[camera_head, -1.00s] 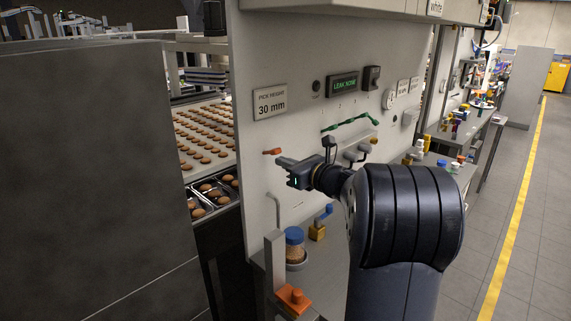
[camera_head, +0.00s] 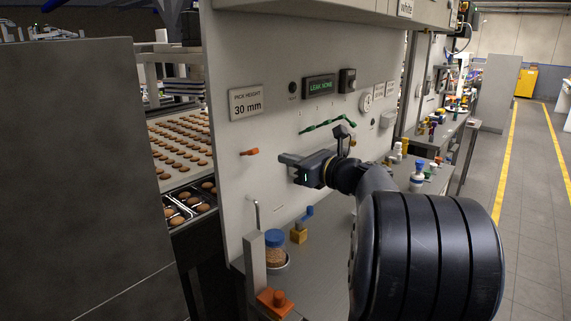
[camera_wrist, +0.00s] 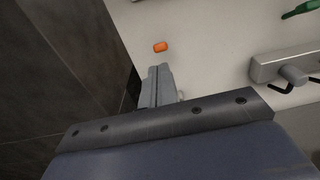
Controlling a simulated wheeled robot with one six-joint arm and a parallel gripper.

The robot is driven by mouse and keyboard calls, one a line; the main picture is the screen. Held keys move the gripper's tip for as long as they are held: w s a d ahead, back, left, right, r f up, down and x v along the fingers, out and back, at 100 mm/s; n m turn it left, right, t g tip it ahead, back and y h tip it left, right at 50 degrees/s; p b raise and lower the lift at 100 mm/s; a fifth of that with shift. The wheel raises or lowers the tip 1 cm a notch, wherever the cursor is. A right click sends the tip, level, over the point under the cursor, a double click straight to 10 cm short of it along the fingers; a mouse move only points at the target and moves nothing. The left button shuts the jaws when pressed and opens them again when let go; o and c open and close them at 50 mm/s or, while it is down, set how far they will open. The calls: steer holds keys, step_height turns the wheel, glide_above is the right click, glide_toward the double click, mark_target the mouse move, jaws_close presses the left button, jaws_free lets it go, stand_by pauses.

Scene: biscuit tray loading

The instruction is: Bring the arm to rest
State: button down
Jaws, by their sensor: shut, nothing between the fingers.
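My gripper (camera_head: 290,160) is raised in front of the pale wall panel (camera_head: 232,150), to the right of a small orange peg (camera_head: 249,152). Its fingers are shut and empty. In the wrist view the closed fingers (camera_wrist: 161,72) lie side by side, with the orange peg (camera_wrist: 160,46) beyond their tips. My arm is bent at the right of the head view and hides part of the bench behind it.
A biscuit tray (camera_head: 160,145) lies behind the dark cabinet (camera_head: 80,180). The aisle at right is clear.

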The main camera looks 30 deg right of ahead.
stand_by(0.4)
steer(key=shift+t+y, duration=0.3)
steer(key=shift+t, duration=0.4)
steer(key=w+a+f, duration=0.1)
steer(key=w+f, duration=0.2)
steer(key=f, duration=0.1)
steer(key=w+a+f+b, duration=0.1)
steer(key=w+a+f, duration=0.1)
steer(key=w+f, duration=0.2)
steer(key=w+a+f+b, duration=0.1)
steer(key=w+f, duration=0.3)
steer(key=shift+w+a, duration=0.1)
steer(key=shift+a, duration=0.2)
steer(key=shift+v, duration=0.9)
steer(key=shift+w+r, duration=0.1)
steer(key=shift+r, duration=0.1)
